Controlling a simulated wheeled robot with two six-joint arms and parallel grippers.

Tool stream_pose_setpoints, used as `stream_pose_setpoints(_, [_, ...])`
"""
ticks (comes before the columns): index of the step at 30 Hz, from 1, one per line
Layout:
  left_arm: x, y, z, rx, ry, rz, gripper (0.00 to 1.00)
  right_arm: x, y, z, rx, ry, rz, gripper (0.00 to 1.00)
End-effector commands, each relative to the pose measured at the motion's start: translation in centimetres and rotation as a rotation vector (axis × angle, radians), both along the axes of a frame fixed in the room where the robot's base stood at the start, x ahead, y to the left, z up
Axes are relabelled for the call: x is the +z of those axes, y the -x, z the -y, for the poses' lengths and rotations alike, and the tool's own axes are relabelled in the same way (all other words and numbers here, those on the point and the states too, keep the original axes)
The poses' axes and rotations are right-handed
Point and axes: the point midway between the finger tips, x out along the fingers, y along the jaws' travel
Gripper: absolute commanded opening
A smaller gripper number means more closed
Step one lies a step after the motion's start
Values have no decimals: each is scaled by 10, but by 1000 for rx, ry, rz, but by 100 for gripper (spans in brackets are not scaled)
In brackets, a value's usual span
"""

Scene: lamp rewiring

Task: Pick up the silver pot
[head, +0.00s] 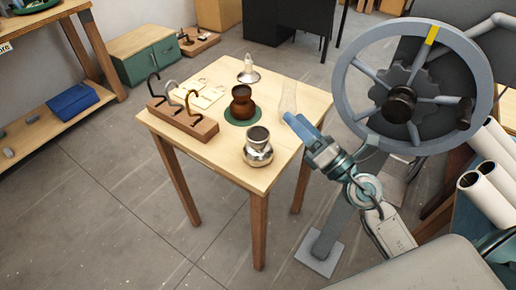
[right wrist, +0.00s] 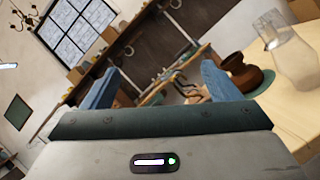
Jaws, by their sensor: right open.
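The silver pot (head: 258,148) stands upright near the front right corner of the small wooden table (head: 228,166). It is shiny, with a round belly and a wide neck. My right gripper (head: 292,120) is in the head view at the table's right edge, to the right of the pot and above its level in the picture, apart from it. In the right wrist view its two blue fingers (right wrist: 160,82) are spread wide with nothing between them. I cannot make out the silver pot in that view. My left gripper is in neither view.
A brown pot (head: 241,104) sits on a green mat (head: 242,121). A clear glass chimney (head: 289,98) stands close to my right gripper. A wooden block with hooks (head: 186,122) is at left. A large handwheel (head: 341,92) rises at right.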

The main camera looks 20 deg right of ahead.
Motion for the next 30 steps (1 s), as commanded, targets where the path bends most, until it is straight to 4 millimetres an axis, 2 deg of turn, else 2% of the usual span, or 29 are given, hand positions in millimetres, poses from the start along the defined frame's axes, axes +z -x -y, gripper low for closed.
stream_pose_setpoints(1, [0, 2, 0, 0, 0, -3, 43, -9, -4, -11, 36, 164, 10, 83])
stream_pose_setpoints(4, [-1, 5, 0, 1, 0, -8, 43, -34, -10, -24, 93, 465, 4, 83])
stream_pose_setpoints(6, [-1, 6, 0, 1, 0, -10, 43, -52, -14, -25, 118, 632, -12, 83])
stream_pose_setpoints(10, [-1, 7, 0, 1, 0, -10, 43, -75, -19, -20, 143, 831, -45, 83])
stream_pose_setpoints(16, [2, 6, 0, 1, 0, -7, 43, -87, -27, -20, 149, 913, -65, 83])
stream_pose_setpoints(30, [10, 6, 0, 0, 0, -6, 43, -96, -62, -48, 151, 909, -64, 83])
